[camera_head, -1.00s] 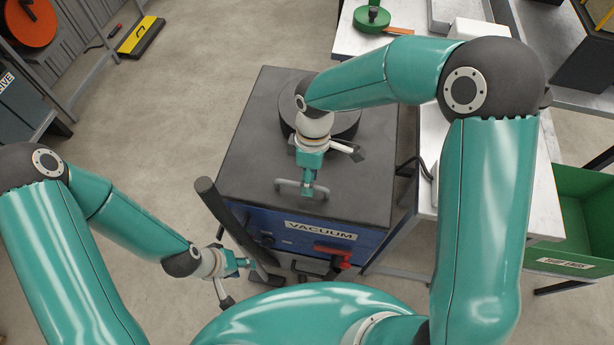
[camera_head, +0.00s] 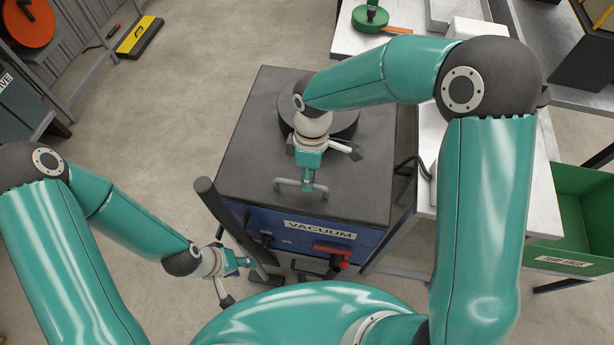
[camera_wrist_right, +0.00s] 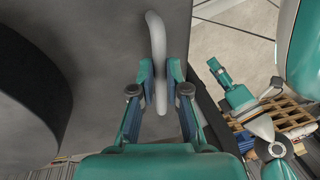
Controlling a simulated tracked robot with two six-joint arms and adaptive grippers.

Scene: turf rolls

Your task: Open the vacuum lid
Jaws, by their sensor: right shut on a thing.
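The vacuum's dark grey lid (camera_head: 250,150) lies flat on top of the blue box (camera_head: 300,235) labelled VACUUM. A grey bar handle (camera_head: 283,184) stands near the lid's front edge. My right gripper (camera_head: 308,187) is over this handle. In the right wrist view, the handle (camera_wrist_right: 155,35) runs between the two fingers of my right gripper (camera_wrist_right: 160,72), which are shut on it. My left gripper (camera_head: 248,262) is low at the front left of the box, beside a dark post; its jaws are too small to read.
A black round piece (camera_head: 346,122) sits on the lid, partly hidden by my right arm. A dark upright post (camera_head: 228,222) rises at the box's front left. A red part (camera_head: 332,250) is on the front. A white table (camera_head: 540,200) and green crate (camera_head: 585,215) stand right.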

